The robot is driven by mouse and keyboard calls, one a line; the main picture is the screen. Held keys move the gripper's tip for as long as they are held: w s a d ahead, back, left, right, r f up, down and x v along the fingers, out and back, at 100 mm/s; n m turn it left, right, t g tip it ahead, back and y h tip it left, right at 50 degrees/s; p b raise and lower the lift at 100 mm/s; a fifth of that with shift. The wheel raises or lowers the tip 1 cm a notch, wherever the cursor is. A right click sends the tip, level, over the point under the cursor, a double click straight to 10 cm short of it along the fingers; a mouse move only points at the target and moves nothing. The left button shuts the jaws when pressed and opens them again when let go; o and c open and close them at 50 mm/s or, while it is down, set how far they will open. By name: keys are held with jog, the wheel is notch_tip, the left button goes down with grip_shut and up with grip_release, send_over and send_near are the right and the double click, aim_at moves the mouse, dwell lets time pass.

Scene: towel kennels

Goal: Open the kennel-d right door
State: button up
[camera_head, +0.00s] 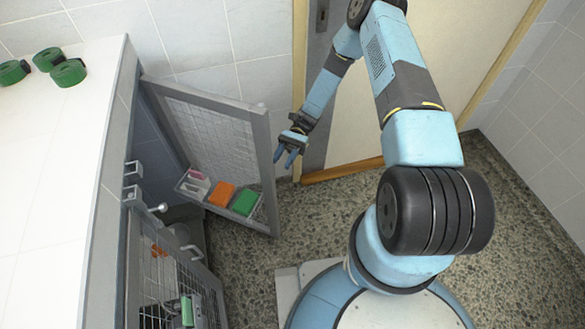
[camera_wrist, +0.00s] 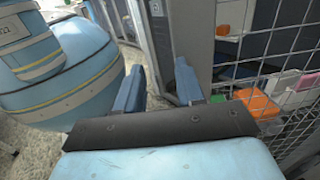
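A mesh kennel door (camera_head: 262,150) with a grey frame stands swung wide open from the far end of the kennel unit (camera_head: 113,150). A tray on its mesh holds orange and green things. No readable label tells me which is kennel-d right. My gripper (camera_head: 287,158) is open and empty, just beyond the open door's free edge, apparently not touching it. In the wrist view, the gripper (camera_wrist: 158,75) has its fingers apart, with mesh (camera_wrist: 295,60) to the right.
Green rolls (camera_head: 68,73) lie on the unit's white top. A ball-ended latch (camera_head: 161,208) juts from the unit's front. A cream door (camera_head: 440,60) in a wooden frame is behind my arm. Speckled floor (camera_head: 240,270) is clear between the unit and my base.

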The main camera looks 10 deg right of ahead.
jog(key=s+d+r, duration=0.2)
jog(key=s+r, duration=0.1)
jog(key=s, duration=0.3)
jog(key=shift+s+d, duration=0.15)
jog(key=shift+s, duration=0.05)
